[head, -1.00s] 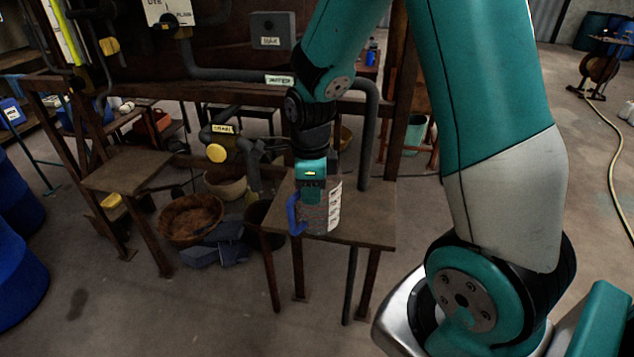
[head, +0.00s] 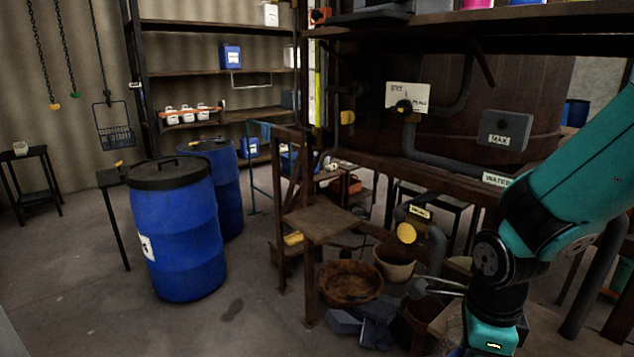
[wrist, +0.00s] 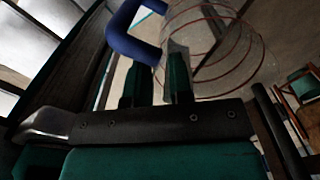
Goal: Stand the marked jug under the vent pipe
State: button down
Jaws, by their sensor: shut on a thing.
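The jug shows in the wrist view as a clear body with reddish rings (wrist: 215,45) and a thick blue handle (wrist: 130,35). My gripper (wrist: 158,75) is shut on it beside the handle. The jug's mark and base are out of sight. In the head view only the back of my gripper shows at the lower edge; its fingertips and the jug are cut off. No pipe label clearly reads vent. A grey pipe with a yellow knob (head: 407,233) and small unreadable tag bends down left of my arm. Another grey pipe (head: 430,153) carries a WATER label (head: 496,179).
A small bare wooden stand (head: 322,224) is left of the pipes. A brown basin (head: 350,284), a pale bowl (head: 393,262) and dark blue blocks (head: 368,328) lie low beside it. Blue drums (head: 175,235) stand at left. Floor in front of them is clear.

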jog(key=w+f+n, duration=0.1)
jog(key=f+n, duration=0.1)
jog(key=n, duration=0.1)
jog(key=w+d+f+n, duration=0.1)
jog(key=w+f+n, duration=0.1)
jog(key=f+n, duration=0.1)
jog(key=w+d+f+n, duration=0.1)
jog(key=f+n, duration=0.1)
jog(key=n, duration=0.3)
jog(key=shift+w+d+f, duration=0.1)
jog(key=shift+w+f, duration=0.05)
jog(key=shift+w, duration=0.1)
jog(key=f+n, duration=0.2)
jog(key=n, duration=0.1)
jog(key=w+d+f+n, duration=0.1)
jog(key=f+n, duration=0.1)
jog(key=n, duration=0.1)
jog(key=w+d+f+n, duration=0.1)
jog(key=f+n, duration=0.2)
jog(key=shift+w+d+n, duration=0.1)
jog(key=shift+d+n, duration=0.05)
jog(key=shift+n, duration=0.15)
jog(key=shift+w+d+f+n, duration=0.1)
jog(key=shift+d+f+n, duration=0.15)
jog(key=shift+f+n, duration=0.65)
jog(key=shift+r, duration=0.1)
